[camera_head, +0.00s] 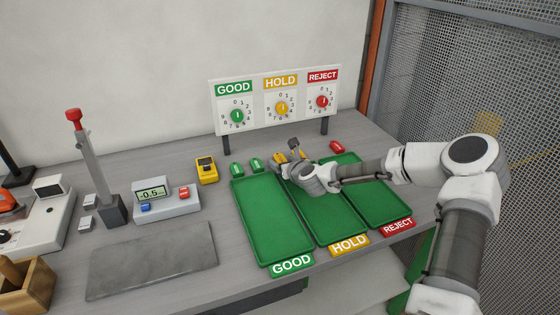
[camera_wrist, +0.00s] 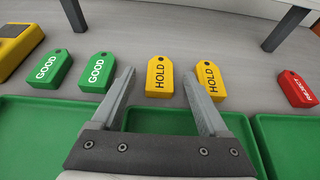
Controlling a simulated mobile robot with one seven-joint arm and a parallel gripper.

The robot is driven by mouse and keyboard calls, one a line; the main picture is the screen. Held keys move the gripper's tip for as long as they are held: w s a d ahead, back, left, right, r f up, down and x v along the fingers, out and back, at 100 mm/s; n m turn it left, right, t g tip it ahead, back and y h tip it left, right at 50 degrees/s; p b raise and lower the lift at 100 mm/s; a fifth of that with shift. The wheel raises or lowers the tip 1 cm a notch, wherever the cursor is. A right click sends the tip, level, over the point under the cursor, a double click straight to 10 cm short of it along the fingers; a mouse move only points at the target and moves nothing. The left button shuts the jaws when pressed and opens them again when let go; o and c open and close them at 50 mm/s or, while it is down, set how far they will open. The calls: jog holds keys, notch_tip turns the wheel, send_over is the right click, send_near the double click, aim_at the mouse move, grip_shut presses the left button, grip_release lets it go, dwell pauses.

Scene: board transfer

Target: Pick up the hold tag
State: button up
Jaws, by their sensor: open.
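Two yellow hold tags lie on the grey table behind the green trays. In the wrist view, one hold tag (camera_wrist: 160,77) lies between and just beyond my open fingers. The other hold tag (camera_wrist: 210,81) lies to its right, partly behind the tip of my right finger. My gripper (camera_wrist: 158,90) is open and empty, reaching over the middle tray toward the tags. In the head view, my gripper (camera_head: 286,160) covers much of the hold tags, and a yellow bit of one (camera_head: 280,157) shows beside it.
Two green GOOD tags (camera_wrist: 97,72) lie left of the hold tags, and a red REJECT tag (camera_wrist: 297,88) lies right. Green trays (camera_head: 270,225) fill the table front. A dial board (camera_head: 277,100) stands behind on posts. A yellow device (camera_head: 206,170) sits left.

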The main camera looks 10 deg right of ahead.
grip_shut()
dwell(0.3)
